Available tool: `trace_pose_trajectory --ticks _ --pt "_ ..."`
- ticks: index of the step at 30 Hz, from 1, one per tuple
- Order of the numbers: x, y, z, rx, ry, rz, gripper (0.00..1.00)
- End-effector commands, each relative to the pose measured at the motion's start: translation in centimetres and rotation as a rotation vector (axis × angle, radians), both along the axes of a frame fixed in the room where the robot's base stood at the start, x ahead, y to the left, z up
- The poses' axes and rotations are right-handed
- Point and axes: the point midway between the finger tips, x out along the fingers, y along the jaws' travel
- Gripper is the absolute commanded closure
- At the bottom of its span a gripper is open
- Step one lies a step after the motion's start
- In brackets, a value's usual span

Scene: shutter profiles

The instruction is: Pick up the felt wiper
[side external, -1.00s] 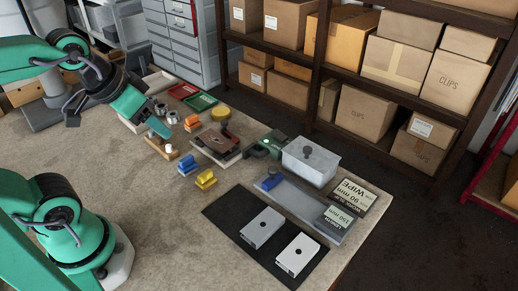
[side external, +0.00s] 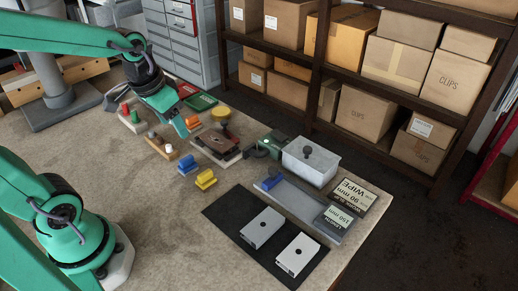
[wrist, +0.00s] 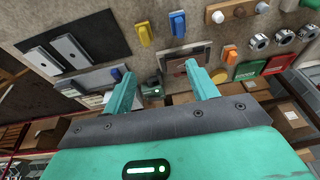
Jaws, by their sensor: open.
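My gripper (side external: 184,132) is open and empty. It hangs over the back part of the table, near an orange block (side external: 192,122) and a tray with a reddish-brown plate (side external: 216,141). In the wrist view, the plate (wrist: 178,66) shows between and just beyond my two fingers (wrist: 160,70). No piece is labelled as the felt wiper, and I cannot tell which it is. Small coloured blocks lie near: a blue one (side external: 187,164), a yellow one (side external: 205,179) and the orange one, which also shows in the wrist view (wrist: 229,54).
A grey box with a dark knob (side external: 309,165) and a green device (side external: 268,146) stand to the right. Two white profiles (side external: 262,228) lie on a dark mat (side external: 228,213) at the front. Red and green trays (side external: 201,102) lie behind. Bare table is free at front left.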

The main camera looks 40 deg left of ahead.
Motion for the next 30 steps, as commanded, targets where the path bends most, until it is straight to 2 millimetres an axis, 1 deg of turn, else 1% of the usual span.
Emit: trace_pose_trajectory --ticks 1,9,18,21,24,30 --pt "0.5 0.4 -0.8 -0.001 0.026 0.003 0.42" --pt "2.8 2.7 -4.8 -0.007 0.135 0.004 0.42" --pt "4.3 5.1 -9.6 -0.024 0.239 0.001 0.42" --pt "4.5 5.5 -10.7 -0.029 0.259 0.002 0.42" --pt "4.6 5.8 -11.2 -0.032 0.270 0.000 0.42" --pt "4.6 5.8 -11.5 -0.033 0.273 -0.001 0.42"
